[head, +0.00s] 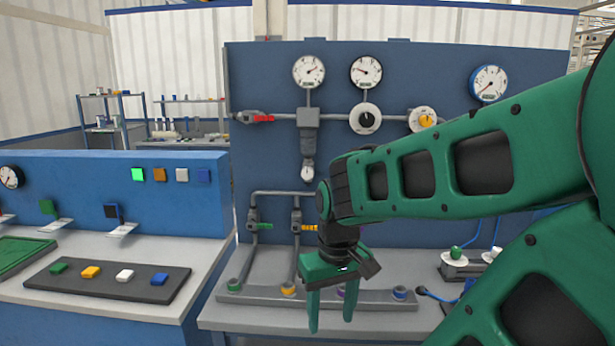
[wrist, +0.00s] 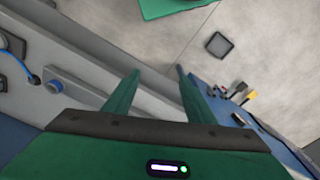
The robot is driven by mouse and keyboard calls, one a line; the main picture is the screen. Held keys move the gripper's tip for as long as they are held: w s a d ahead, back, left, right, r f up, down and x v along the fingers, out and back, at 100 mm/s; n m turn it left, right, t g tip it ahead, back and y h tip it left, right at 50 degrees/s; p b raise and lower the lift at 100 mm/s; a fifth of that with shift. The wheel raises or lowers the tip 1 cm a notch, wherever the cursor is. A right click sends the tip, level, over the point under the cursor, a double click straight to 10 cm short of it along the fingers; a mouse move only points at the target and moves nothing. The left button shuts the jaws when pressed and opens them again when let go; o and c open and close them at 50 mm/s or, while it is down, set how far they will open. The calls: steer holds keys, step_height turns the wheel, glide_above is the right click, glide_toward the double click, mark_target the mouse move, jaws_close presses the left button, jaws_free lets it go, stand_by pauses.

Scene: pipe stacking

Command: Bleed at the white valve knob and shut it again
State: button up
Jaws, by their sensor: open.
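A white knob (head: 492,255) stands on a grey block at the right of the bench, partly behind my arm. Beside it to the left is a green knob (head: 456,252) on a similar block. My gripper (head: 332,322) points down over the front of the bench, well to the left of the knobs. It is open with nothing between its fingers. In the wrist view my gripper (wrist: 158,73) also shows empty, with neither knob recognisable.
A blue panel (head: 262,160) with gauges, dials and piping rises behind the bench. A grey rail (head: 385,304) with coloured rings lies behind my gripper. A blue tube (head: 435,297) runs along the bench. A left bench holds a tray (head: 60,285) of coloured blocks.

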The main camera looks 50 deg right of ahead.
steer(key=w+d+f+n+h, duration=0.1)
steer(key=w+d+f, duration=0.1)
steer(key=w, duration=0.1)
steer(key=n+t+h, duration=1.1)
steer(key=n+h, duration=0.1)
steer(key=n, duration=1.5)
glide_toward(307, 174)
steer(key=x, duration=0.9)
steer(key=shift+w+d, duration=0.2)
steer(key=shift+d, duration=0.05)
steer(key=shift+c, duration=0.3)
